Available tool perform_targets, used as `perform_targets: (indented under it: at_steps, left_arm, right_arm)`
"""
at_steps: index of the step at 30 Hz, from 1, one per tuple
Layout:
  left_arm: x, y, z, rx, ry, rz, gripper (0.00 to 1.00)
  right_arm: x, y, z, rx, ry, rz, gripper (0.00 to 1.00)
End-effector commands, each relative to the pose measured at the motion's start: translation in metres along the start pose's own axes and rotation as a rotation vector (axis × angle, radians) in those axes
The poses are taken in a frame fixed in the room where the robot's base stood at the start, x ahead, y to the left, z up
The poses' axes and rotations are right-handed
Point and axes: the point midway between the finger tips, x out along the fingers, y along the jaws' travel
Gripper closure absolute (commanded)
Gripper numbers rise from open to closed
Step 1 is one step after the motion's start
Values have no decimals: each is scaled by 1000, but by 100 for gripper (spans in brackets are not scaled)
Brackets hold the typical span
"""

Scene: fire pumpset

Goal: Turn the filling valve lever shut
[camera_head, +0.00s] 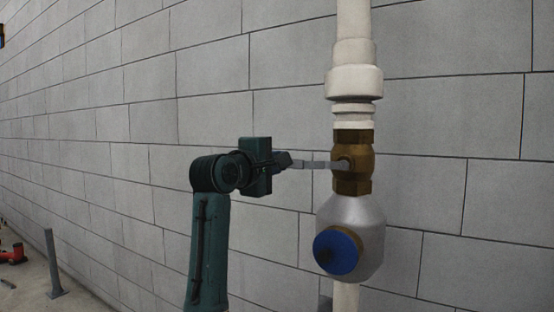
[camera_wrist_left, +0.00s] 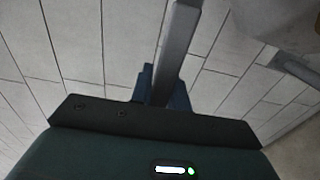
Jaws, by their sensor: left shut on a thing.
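The filling valve (camera_head: 352,160) is a brass body on a vertical pipe in the head view. Its grey lever (camera_head: 318,165) sticks out level to the left, across the pipe's line. My left gripper (camera_head: 288,162) comes in from the left and is shut on the lever's outer end. In the left wrist view the lever (camera_wrist_left: 178,45) runs up from my left gripper (camera_wrist_left: 163,88), whose fingers are partly hidden behind it. My right gripper is in neither view.
A white pipe (camera_head: 354,85) rises above the valve. Below it is a silver fitting (camera_head: 365,215) with a blue round cap (camera_head: 337,252). A grey block wall (camera_head: 450,110) stands close behind. A grey post (camera_head: 52,262) and a red part (camera_head: 14,253) are on the floor at far left.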

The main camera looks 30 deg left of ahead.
Motion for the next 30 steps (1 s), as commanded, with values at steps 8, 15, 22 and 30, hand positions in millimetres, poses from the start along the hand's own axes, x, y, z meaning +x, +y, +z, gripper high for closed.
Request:
perform_targets:
  at_steps: [8,15,22,30]
  left_arm:
    - [1,-4,0,-11,-1,-10,100]
    - [1,-5,0,-11,-2,-11,72]
    - [1,-3,0,-9,-2,-7,61]
    - [-8,-2,0,-8,-1,-3,61]
  right_arm:
    - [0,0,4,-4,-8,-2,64]
    - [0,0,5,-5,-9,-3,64]
    - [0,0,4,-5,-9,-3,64]
    - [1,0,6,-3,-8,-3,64]
